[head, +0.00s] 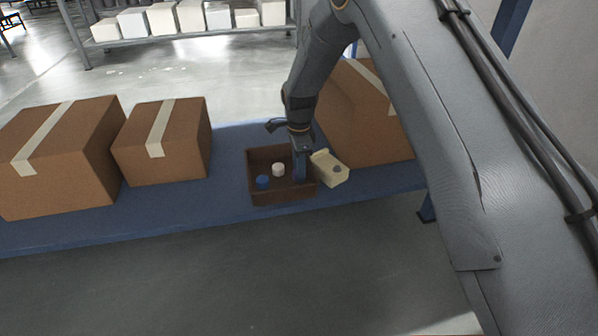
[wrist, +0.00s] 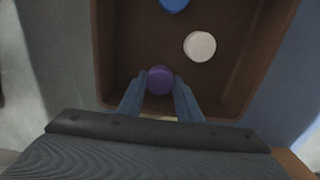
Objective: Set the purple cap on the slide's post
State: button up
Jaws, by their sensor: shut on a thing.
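The purple cap (wrist: 160,80) is between my gripper's (wrist: 161,92) two fingertips in the wrist view, inside the brown tray near its wall. My gripper (head: 299,176) is shut on it; in the head view it reaches down into the right part of the tray, and the cap shows only as a small dark purple patch beside the fingers. The slide (head: 329,167) is a cream block just right of the tray. A small grey round spot on its near end may be the post; its shape is hard to tell.
The brown tray (head: 283,198) also holds a white cap (head: 278,169) and a blue cap (head: 263,182). Cardboard boxes stand left (head: 163,141) and behind right (head: 365,125) on the blue table (head: 226,165). Bare table lies between the left box and the tray.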

notch_tip(320, 180, up, 11)
jog(key=p, duration=0.6)
jog(key=shift+f, duration=0.15)
